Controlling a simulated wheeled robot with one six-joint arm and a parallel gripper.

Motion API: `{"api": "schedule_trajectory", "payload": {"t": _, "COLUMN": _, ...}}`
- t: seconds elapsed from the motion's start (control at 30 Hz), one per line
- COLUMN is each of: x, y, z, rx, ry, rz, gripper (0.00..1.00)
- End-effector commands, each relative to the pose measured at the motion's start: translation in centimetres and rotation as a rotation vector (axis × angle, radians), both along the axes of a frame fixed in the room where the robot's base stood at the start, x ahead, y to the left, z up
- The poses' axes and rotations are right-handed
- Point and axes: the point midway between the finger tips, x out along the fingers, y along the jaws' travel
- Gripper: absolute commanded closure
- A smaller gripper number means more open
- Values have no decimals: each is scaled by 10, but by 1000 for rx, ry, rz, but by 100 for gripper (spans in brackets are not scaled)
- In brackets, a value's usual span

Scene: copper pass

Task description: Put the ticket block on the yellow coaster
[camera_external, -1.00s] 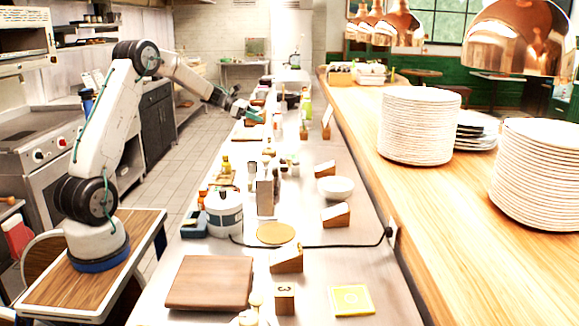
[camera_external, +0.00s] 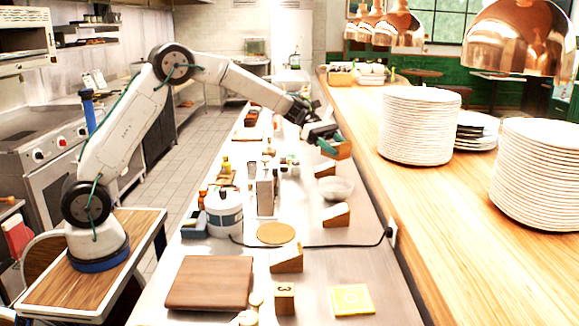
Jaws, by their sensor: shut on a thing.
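My gripper (camera_external: 328,144) is over the far middle of the steel counter, at the right side, with its teal fingers shut on a brown wooden block (camera_external: 343,151), which I take as the ticket block. The fingers and wrist hide part of it, so its full shape is unclear. It appears to be above the counter. The yellow coaster (camera_external: 352,299) lies flat on the counter at the near right, well away from my gripper, with nothing on it.
Similar wooden wedges with white cards stand along the counter (camera_external: 287,260) (camera_external: 336,215). A cube marked 3 (camera_external: 284,298) stands left of the coaster.

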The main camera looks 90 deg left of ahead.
Motion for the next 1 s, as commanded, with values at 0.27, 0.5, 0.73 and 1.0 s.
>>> {"api": "schedule_trajectory", "payload": {"t": 0.27, "x": 28, "y": -156, "z": 1, "rx": 1, "ry": 0, "rz": -250, "gripper": 76}}
{"api": "schedule_trajectory", "payload": {"t": 0.5, "x": 25, "y": -288, "z": 0, "rx": 0, "ry": 1, "rz": -460, "gripper": 76}}
{"api": "schedule_trajectory", "payload": {"t": 0.73, "x": 6, "y": -385, "z": 0, "rx": 1, "ry": 1, "rz": -617, "gripper": 76}}
{"api": "schedule_trajectory", "payload": {"t": 1.0, "x": -10, "y": -441, "z": 0, "rx": 2, "ry": 2, "rz": -709, "gripper": 76}}
